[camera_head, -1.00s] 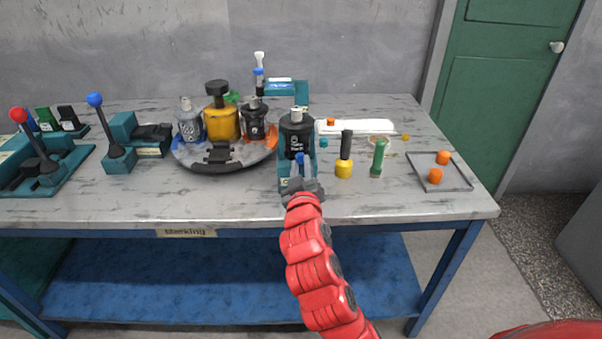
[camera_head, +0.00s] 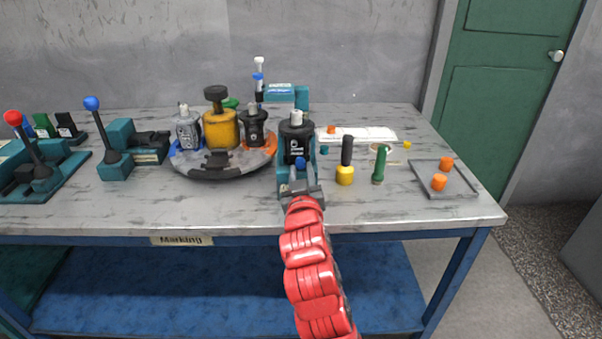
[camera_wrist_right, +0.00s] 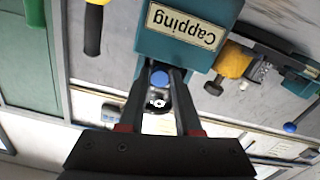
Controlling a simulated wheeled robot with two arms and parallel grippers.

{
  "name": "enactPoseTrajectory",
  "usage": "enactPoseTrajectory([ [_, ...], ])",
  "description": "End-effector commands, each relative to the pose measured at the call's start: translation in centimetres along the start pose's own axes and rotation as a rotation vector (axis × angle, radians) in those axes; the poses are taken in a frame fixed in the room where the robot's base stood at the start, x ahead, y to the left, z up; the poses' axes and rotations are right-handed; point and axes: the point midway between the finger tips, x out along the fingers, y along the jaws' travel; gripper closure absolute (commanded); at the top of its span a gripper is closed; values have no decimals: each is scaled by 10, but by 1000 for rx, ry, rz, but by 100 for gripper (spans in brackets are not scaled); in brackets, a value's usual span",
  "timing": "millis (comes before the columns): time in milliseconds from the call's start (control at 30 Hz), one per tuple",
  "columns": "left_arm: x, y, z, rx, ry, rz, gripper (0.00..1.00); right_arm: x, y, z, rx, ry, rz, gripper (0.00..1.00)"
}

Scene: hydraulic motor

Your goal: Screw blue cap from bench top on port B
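A black motor (camera_head: 296,140) with a light-coloured fitting on top stands upright in the teal capping fixture (camera_head: 283,183). The fixture, with its "Capping" label, is upside down in the right wrist view (camera_wrist_right: 183,40). My right gripper (camera_head: 301,183) is low in front of the motor. A blue cap (camera_head: 300,163) sits between its fingers; it also shows in the right wrist view (camera_wrist_right: 159,78), close between both fingertips. The gripper looks shut on it. Part of the black motor (camera_wrist_right: 158,101) shows behind the fingers. Whether the cap touches the motor's port is unclear. My left gripper is out of view.
Right of the fixture stand a yellow-based black-handled tool (camera_head: 346,162) and a green tool (camera_head: 379,165). A tray (camera_head: 455,188) with orange caps lies further right. A turntable (camera_head: 225,172) with several motors is on the left, beside a blue-knobbed lever (camera_head: 92,104).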

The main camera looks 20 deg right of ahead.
Motion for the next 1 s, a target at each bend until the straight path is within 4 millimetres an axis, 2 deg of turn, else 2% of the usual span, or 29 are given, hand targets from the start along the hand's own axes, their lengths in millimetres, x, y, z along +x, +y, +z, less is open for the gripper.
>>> enactPoseTrajectory([
  [500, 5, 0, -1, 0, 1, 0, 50, -1, -1, -8, -21, 6, 0, 57],
  [567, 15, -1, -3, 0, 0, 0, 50, -1, 0, -12, -76, 4, 1, 57],
  [733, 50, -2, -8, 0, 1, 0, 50, -1, 2, -14, -352, 1, 2, 57],
  [833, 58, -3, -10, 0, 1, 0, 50, -2, 0, -12, -471, 5, 2, 57],
  [1000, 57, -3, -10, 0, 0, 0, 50, -2, -1, -7, -531, 6, 2, 57],
])
